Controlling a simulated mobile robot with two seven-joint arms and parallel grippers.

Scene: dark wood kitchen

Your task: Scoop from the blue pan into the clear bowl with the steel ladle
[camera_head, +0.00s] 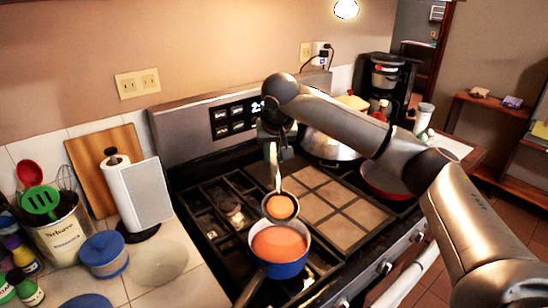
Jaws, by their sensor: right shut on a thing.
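The blue pan (281,269) sits on the front of the stove with orange soup in it. Its dark handle points to the lower left. My right gripper (273,150) is shut on the upright handle of the steel ladle (277,178). The ladle's cup is above the far side of the pan and has orange soup in it. In this view its lower rim overlaps the pan's far rim; I cannot tell if they touch. The clear bowl (158,264) stands on the counter left of the stove and looks empty. My left gripper is out of view.
A paper towel holder (144,190) stands behind the bowl, and a blue-lidded jar (104,255) is to its left. A utensil tin (65,235) and bottles are at far left. A lidded pot (334,144) and a red pan (386,184) are on the stove's right side.

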